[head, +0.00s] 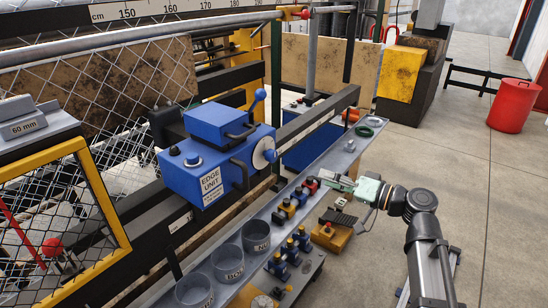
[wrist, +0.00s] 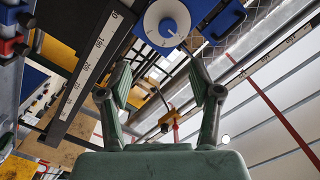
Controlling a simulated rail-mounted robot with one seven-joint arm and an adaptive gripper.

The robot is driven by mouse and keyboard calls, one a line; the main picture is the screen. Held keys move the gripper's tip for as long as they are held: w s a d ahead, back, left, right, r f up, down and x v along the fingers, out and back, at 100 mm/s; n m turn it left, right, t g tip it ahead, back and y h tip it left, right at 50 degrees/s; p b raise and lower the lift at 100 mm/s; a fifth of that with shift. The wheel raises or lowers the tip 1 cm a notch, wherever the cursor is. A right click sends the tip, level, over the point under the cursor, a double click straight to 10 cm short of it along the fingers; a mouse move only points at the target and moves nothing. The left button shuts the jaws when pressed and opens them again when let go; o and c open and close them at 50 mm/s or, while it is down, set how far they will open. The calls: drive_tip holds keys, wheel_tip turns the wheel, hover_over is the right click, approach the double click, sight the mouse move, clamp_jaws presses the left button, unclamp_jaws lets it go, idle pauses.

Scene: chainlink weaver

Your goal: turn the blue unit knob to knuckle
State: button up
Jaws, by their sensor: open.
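The blue unit (head: 215,165), labelled EDGE UNIT, sits on the dark rail left of centre in the head view. A white round dial (head: 264,152) is on its right end face. The same dial shows at the top of the wrist view with a blue knob (wrist: 168,27) at its centre; its markings are too small to read. My gripper (head: 328,180) is open and empty, to the right of and below the unit, apart from it. In the wrist view its two fingers (wrist: 159,72) stand wide apart, below the dial in the picture.
A blue lever with a ball (head: 259,96) stands on top of the unit. A red bin (head: 510,105) is far right; the floor there is mostly clear.

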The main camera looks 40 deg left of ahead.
sight(275, 157)
drive_tip(key=shift+n+y, duration=0.3)
drive_tip(key=shift+n, duration=0.1)
drive_tip(key=s+a+p, duration=0.1)
drive_tip(key=a, duration=0.4)
drive_tip(key=s+a+p, duration=0.1)
drive_tip(key=a, duration=0.5)
drive_tip(key=s+a+r+p, duration=0.1)
drive_tip(key=a, duration=0.5)
drive_tip(key=shift+a+p, duration=0.1)
drive_tip(key=shift+p, duration=0.25)
drive_tip(key=shift+w, duration=0.1)
drive_tip(key=c, duration=1.1)
